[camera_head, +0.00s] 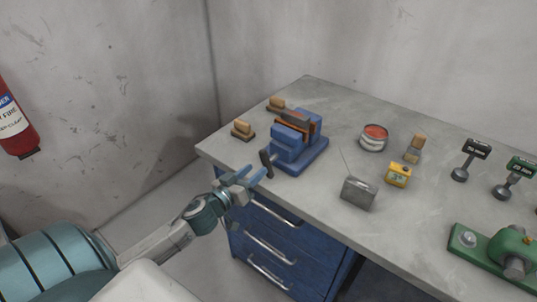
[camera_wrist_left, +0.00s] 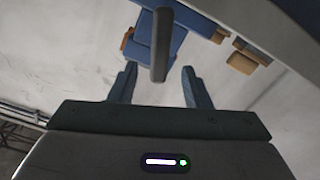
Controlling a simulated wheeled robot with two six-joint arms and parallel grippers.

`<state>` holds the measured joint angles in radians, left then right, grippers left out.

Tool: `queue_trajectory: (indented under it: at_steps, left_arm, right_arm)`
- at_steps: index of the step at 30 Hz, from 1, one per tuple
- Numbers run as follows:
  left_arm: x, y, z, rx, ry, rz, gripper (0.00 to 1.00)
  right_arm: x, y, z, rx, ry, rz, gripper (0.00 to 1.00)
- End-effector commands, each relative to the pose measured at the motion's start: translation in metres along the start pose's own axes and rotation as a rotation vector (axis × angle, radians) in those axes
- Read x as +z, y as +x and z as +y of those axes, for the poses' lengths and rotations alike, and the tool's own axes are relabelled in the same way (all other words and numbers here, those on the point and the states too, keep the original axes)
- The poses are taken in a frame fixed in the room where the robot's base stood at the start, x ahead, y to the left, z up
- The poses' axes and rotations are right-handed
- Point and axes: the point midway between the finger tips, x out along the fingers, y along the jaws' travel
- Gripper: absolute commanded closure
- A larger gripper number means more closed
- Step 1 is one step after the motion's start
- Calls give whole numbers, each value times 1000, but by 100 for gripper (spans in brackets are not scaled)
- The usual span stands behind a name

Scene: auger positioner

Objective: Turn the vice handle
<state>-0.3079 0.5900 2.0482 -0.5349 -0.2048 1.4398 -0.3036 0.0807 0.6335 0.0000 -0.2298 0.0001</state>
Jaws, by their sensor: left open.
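The blue vice (camera_head: 290,144) sits near the left front corner of the grey workbench. Its dark handle (camera_head: 266,163) hangs at the vice's front end, over the bench edge. My left gripper (camera_head: 252,176) is open, just left of and below the handle in the head view. In the left wrist view, the handle (camera_wrist_left: 161,45) stands upright ahead of the gap between the open fingers (camera_wrist_left: 157,85), with the blue vice (camera_wrist_left: 147,42) behind it. I cannot tell whether the fingers touch the handle; nothing shows gripped. My right gripper is not in view.
The workbench (camera_head: 330,188) has blue drawers (camera_head: 268,245) below its front edge. A grey box with an antenna (camera_head: 359,193), a yellow device (camera_head: 397,175), a red-topped tin (camera_head: 374,137) and a green machine (camera_head: 510,250) stand to the right. Wooden-backed brushes (camera_head: 242,130) lie left of the vice.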

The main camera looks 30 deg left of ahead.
Motion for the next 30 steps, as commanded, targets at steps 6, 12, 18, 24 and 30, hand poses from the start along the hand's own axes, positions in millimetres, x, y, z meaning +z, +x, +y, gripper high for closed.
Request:
queue_trajectory:
  at_steps: [6, 12, 18, 24, 30]
  left_arm:
    - [-6, 26, 2, -2, -6, 4, 56]
    - [-1, 39, 0, -2, -2, 1, 56]
    - [1, 54, 0, -1, -3, 3, 56]
    - [1, 69, -1, -2, -1, 3, 56]
    - [0, 76, 0, -1, -1, 1, 56]
  right_arm:
    - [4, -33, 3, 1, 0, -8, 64]
    - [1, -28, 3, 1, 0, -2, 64]
    - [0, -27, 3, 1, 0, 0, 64]
    - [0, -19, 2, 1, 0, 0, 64]
    - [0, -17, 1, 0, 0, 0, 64]
